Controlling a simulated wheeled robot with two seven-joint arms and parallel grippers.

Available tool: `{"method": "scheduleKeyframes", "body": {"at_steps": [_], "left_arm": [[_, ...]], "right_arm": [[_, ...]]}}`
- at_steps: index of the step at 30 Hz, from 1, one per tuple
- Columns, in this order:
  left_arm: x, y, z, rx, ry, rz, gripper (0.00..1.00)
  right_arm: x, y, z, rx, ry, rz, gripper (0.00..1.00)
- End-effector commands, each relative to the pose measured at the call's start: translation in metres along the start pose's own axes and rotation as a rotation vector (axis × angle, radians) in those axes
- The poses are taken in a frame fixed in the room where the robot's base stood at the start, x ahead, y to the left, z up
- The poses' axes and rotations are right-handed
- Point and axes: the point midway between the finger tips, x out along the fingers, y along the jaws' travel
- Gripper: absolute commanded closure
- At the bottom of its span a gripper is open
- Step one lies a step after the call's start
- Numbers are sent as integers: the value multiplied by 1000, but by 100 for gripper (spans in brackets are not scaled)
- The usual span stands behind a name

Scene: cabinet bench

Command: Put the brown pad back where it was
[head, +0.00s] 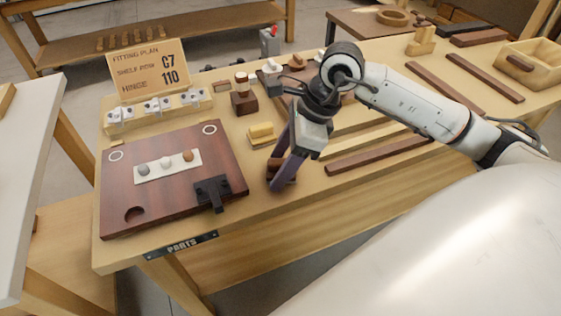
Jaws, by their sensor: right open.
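A white strip (152,173) lies on the dark red-brown board and bears a grey, a white and a brown round pad (188,156). The brown pad is at the strip's right end. My right gripper (279,178) points down over the bench, to the right of the board and apart from the strip. Its jaws are open. A small brown piece (289,168) shows by its fingertips, partly hidden by them; I cannot tell whether it touches them. My left gripper is not in view.
The red-brown board (120,190) has a black hinge (212,190) at its front right corner. A yellow block (261,133) and a dark brown block (244,103) stand behind my gripper. A sign (149,70) stands at the back left. Brown strips (377,155) lie on the right.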

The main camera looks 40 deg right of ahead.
Motion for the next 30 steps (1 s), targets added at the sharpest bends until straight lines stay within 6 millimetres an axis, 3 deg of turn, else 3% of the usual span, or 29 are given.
{"method": "scheduleKeyframes", "body": {"at_steps": [7,21,30], "left_arm": [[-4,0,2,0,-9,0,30],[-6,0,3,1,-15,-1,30],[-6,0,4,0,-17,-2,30]], "right_arm": [[-14,-1,1,0,0,-3,45],[-107,-1,1,0,-1,-4,45],[-123,0,1,0,0,-1,45]]}}
